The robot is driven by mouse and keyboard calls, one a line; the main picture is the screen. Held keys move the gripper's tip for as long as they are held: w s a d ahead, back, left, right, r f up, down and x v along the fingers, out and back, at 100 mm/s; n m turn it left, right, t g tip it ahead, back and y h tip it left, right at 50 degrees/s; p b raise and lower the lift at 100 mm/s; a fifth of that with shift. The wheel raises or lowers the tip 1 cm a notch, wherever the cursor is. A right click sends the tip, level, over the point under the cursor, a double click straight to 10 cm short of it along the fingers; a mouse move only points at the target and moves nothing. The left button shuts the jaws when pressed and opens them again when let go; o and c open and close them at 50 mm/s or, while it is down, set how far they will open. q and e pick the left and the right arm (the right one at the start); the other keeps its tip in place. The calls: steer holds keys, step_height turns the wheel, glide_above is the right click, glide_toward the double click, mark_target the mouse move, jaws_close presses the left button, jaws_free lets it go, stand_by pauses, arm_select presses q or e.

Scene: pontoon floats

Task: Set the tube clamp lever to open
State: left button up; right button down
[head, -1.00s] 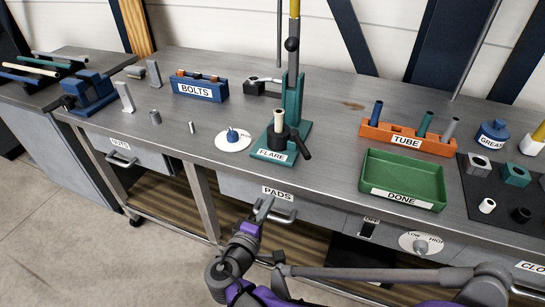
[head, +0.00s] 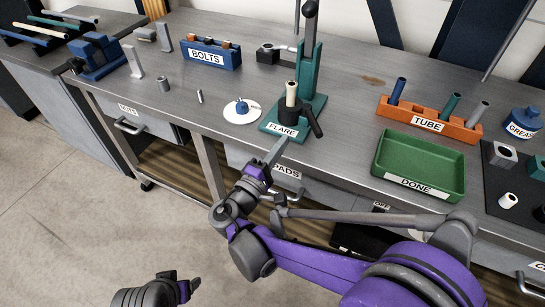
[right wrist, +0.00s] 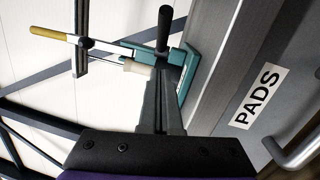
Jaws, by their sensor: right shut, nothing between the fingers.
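The teal flare station (head: 272,127), labelled FLARE, stands at the bench's front edge. A cream tube (head: 291,94) stands upright in its dark clamp. The clamp's black lever (head: 315,122) sticks out at the clamp's front right; in the right wrist view the black lever (right wrist: 165,28) points up. My right gripper (head: 278,148) is shut and empty, just in front of the station's front edge and below left of the lever, apart from it. It also shows in the right wrist view (right wrist: 162,76), overlapping the station. My left gripper (head: 190,286) is low at the left, its jaws unclear.
A white disc with a blue piece (head: 240,110) lies left of the station. A green DONE tray (head: 430,145) and an orange TUBE rack (head: 460,130) stand to the right, a blue BOLTS rack (head: 218,56) behind left. The PADS drawer handle (right wrist: 295,145) is below the bench edge.

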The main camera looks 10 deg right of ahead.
mark_target(312, 121)
steer(key=d, duration=0.1)
steer(key=w+d, duration=0.1)
steer(key=d, duration=0.1)
steer(key=w+d+r, duration=0.1)
steer(key=d, duration=0.1)
steer(key=shift+d, duration=0.15)
